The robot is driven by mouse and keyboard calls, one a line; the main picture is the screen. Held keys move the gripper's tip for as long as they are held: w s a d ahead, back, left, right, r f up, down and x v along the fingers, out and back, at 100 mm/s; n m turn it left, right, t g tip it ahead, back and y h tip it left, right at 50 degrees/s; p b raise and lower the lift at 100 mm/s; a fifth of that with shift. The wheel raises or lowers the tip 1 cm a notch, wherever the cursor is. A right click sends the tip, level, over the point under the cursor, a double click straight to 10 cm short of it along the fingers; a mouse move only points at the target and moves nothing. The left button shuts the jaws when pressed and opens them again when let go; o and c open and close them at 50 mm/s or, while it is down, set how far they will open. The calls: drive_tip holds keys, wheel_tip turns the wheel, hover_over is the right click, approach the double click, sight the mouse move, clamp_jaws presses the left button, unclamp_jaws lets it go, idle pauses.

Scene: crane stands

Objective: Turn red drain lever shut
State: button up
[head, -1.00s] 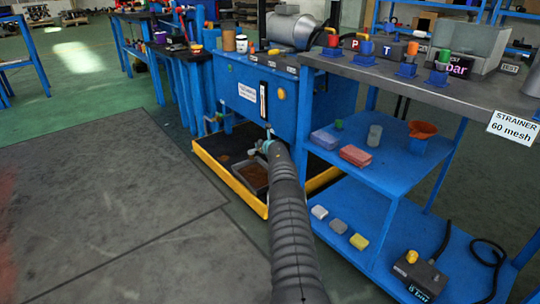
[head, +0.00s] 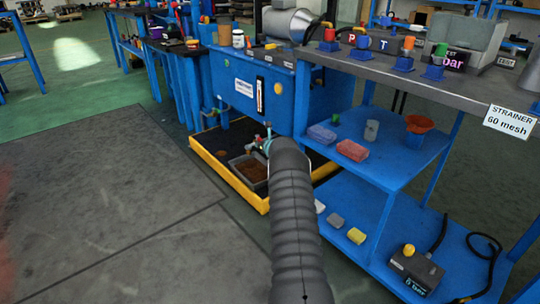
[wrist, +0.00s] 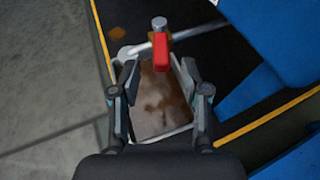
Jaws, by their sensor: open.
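The red drain lever (wrist: 161,52) shows in the wrist view, pointing down the picture from a brass fitting on a pale pipe. My gripper (wrist: 160,72) is open, with one finger on each side of the lever's line. The lever's lower end lies near the level of the fingertips; I cannot tell whether they touch it. In the head view the drain valve (head: 267,131) is a small shape below the blue tank (head: 250,85), just beyond my arm. My arm hides most of my gripper there.
A drip tray with a yellow rim (head: 232,179) lies below, holding a grey pan (head: 247,181) of brown liquid or residue. A blue shelf stand (head: 400,165) with sponges and an orange funnel (head: 419,125) is close on the right. Grey floor mat (head: 120,200) lies clear on the left.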

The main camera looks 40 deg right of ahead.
drive_tip(key=s+a, duration=0.3)
drive_tip(key=s, duration=0.6)
drive_tip(key=shift+c, duration=0.3)
